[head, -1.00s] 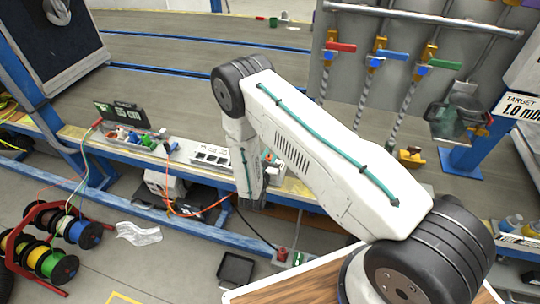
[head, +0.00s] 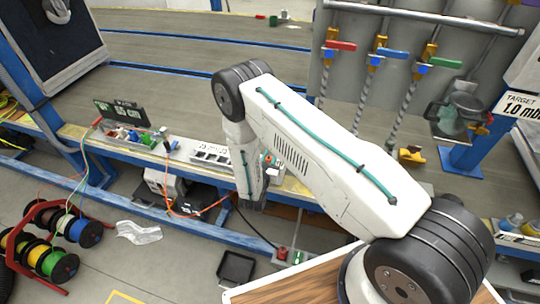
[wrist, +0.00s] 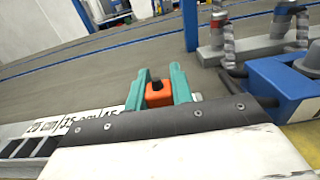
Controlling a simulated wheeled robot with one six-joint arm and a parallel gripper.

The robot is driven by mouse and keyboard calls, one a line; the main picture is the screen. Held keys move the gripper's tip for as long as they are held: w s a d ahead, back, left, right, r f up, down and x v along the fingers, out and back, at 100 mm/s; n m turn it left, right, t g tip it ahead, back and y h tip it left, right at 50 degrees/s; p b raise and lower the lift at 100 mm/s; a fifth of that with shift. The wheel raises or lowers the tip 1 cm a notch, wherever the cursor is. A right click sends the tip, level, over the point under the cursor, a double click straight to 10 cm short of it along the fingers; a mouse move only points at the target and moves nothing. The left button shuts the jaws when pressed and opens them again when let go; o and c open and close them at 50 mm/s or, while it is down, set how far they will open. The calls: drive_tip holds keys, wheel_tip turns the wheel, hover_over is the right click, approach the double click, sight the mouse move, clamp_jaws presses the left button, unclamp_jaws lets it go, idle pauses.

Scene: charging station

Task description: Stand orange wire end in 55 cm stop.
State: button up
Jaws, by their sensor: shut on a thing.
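In the wrist view my gripper (wrist: 160,78) has its two teal fingers shut on an orange block-like piece with a dark top (wrist: 158,96), which looks like the orange wire end. In the head view an orange wire (head: 168,192) hangs below the bench edge and runs right, toward my forearm. My forearm hides the gripper there. A pale strip with slots (head: 210,153) lies on the bench just left of my forearm. In the wrist view its length labels (wrist: 75,123) show at the lower left, reading about 25, 35 and 45 cm. I cannot make out the 55 cm stop.
A dark sign with green text (head: 122,112) stands behind a parts tray (head: 135,138). A blue box (wrist: 285,88) is close on the right. Wire spools (head: 50,245) stand on the floor.

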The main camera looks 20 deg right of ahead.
drive_tip(key=shift+f, duration=1.25)
drive_tip(key=o, duration=1)
drive_tip(key=shift+o, duration=0.2)
drive_tip(key=v, duration=0.7)
drive_tip(key=shift+w, duration=0.1)
drive_tip(key=shift+s+a, duration=0.25)
drive_tip(key=shift+s, duration=0.2)
